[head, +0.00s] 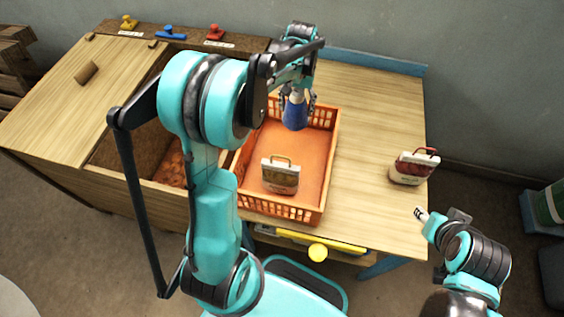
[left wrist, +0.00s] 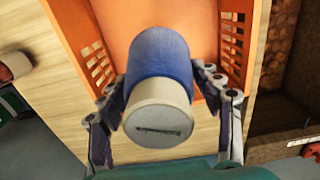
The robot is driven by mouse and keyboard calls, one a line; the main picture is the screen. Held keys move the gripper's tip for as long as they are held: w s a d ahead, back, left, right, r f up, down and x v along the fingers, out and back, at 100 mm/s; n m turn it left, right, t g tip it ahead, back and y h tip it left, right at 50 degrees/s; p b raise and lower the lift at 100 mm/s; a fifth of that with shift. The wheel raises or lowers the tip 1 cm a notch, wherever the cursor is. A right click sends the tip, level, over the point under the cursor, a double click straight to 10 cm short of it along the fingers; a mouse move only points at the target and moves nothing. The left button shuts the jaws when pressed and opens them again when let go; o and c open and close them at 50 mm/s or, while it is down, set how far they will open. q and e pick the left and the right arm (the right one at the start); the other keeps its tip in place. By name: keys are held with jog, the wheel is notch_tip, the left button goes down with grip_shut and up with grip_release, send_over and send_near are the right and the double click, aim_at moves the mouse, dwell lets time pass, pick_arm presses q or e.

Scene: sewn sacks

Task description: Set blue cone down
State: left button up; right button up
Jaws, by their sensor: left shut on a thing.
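The blue cone (head: 295,115) hangs over the back part of the orange crate (head: 278,208). My left gripper (head: 297,97) is shut on it from above. In the left wrist view the blue cone (left wrist: 160,52) is between the two fingers (left wrist: 165,100), with its pale round end toward the camera and the crate's orange floor beyond. Whether its far end touches the crate floor is hard to tell. My right gripper (head: 421,214) is by the table's right front edge, apart from the cone; its fingers are too small to read.
A small handled sack (head: 280,176) stands in the crate's front part. Another sack with a red handle (head: 412,168) stands on the table's right side. An open bin (head: 130,151) lies left of the crate. Yellow, blue and red knobbed pieces (head: 170,33) sit on the back ledge.

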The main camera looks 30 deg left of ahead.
pick_arm(q)
jog(key=f+b, duration=0.1)
jog(key=f, duration=0.3)
jog(key=f+b, duration=0.2)
jog(key=f, duration=0.3)
jog(key=f+b, duration=0.2)
jog(key=f, duration=0.2)
jog(key=shift+w+a+f, duration=0.1)
jog(key=shift+a+f, duration=0.15)
jog(key=shift+f, duration=0.35)
jog(key=shift+f, duration=0.15)
jog(key=o, duration=1.3)
